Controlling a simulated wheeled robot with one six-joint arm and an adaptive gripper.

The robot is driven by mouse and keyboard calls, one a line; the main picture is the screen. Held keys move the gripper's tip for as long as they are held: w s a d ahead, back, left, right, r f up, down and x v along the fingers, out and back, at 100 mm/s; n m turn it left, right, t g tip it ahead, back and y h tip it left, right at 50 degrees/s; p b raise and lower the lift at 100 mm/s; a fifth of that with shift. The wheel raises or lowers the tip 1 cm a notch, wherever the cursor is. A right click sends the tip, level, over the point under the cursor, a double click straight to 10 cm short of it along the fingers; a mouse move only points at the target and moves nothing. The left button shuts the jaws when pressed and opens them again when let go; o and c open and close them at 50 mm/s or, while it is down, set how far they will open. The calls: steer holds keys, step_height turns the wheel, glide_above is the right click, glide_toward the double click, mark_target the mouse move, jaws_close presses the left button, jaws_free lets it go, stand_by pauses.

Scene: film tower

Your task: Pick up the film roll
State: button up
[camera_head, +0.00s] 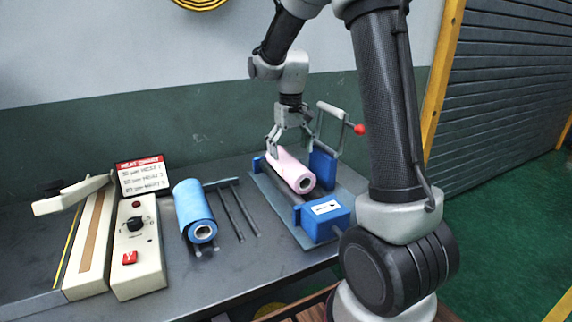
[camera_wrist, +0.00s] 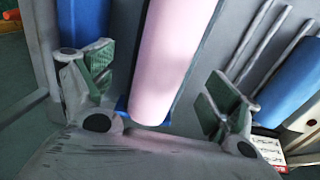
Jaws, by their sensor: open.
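A pink film roll (camera_head: 292,171) lies in a blue-ended holder on the bench in the head view. It also shows in the wrist view (camera_wrist: 170,55), running lengthwise between the fingers. My gripper (camera_head: 274,143) is at the far end of the pink roll. In the wrist view my gripper (camera_wrist: 158,90) is open, with one green-padded finger on each side of the roll and a gap on both sides. A second film roll, blue (camera_head: 194,208), lies to the left on dark bars. The far end of the pink roll is partly hidden by my gripper in the head view.
The holder has a blue block (camera_head: 325,221) in front, a blue upright plate (camera_head: 322,166) and a grey frame with a red knob (camera_head: 359,129). A heat sealer (camera_head: 134,245) and a sign (camera_head: 142,175) stand at left. Bare bench lies in front of the bars.

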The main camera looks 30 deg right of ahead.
mark_target(289, 169)
steer(key=f, duration=0.7)
steer(key=shift+a, duration=0.2)
steer(key=shift+r, duration=0.1)
steer(key=shift+c, duration=0.3)
